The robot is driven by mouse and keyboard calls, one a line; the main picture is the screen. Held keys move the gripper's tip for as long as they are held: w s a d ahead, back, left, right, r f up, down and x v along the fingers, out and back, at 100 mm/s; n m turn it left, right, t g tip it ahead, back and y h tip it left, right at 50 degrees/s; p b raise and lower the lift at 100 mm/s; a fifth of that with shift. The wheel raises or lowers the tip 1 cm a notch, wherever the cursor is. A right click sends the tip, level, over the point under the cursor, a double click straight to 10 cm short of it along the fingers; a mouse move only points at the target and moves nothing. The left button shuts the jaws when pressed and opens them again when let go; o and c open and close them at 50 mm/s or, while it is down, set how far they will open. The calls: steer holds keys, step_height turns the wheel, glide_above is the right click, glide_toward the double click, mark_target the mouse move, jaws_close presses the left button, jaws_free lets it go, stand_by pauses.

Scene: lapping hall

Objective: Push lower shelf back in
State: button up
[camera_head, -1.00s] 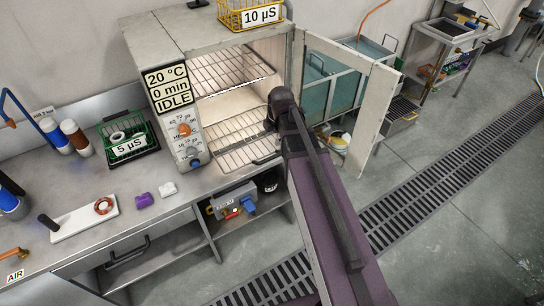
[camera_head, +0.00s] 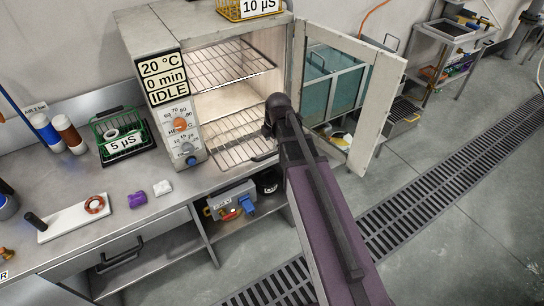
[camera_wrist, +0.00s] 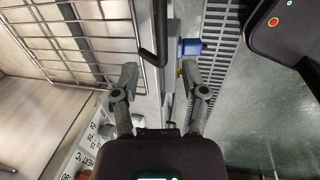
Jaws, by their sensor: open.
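The lower wire shelf (camera_head: 236,148) sticks out through the open front of the oven (camera_head: 146,28). A dark handle (camera_head: 266,157) is at its front edge. In the head view my arm hides the gripper and part of the shelf's right side. The upper wire shelf (camera_head: 228,66) sits inside the oven.
The oven door (camera_head: 375,105) stands open to the right of my arm. A grey bench (camera_head: 120,180) lies below the oven, with a green basket (camera_head: 122,145), a purple piece (camera_head: 136,201) and a white piece (camera_head: 163,188). A floor grate (camera_head: 410,205) runs at the right.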

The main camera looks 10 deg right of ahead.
mark_target(270, 154)
steer(key=shift+w+a+f+b, duration=0.1)
steer(key=shift+w+f+b, duration=0.1)
steer(key=shift+f+b, duration=0.9)
steer(key=shift+w+a+f+b, duration=0.1)
steer(key=shift+w+f+b, duration=0.15)
steer(key=shift+f+b, duration=0.8)
steer(key=shift+w+f+b, duration=0.2)
steer(key=shift+f+b, duration=0.75)
steer(key=shift+f, duration=0.3)
jaws_close()
steer(key=shift+d, duration=0.1)
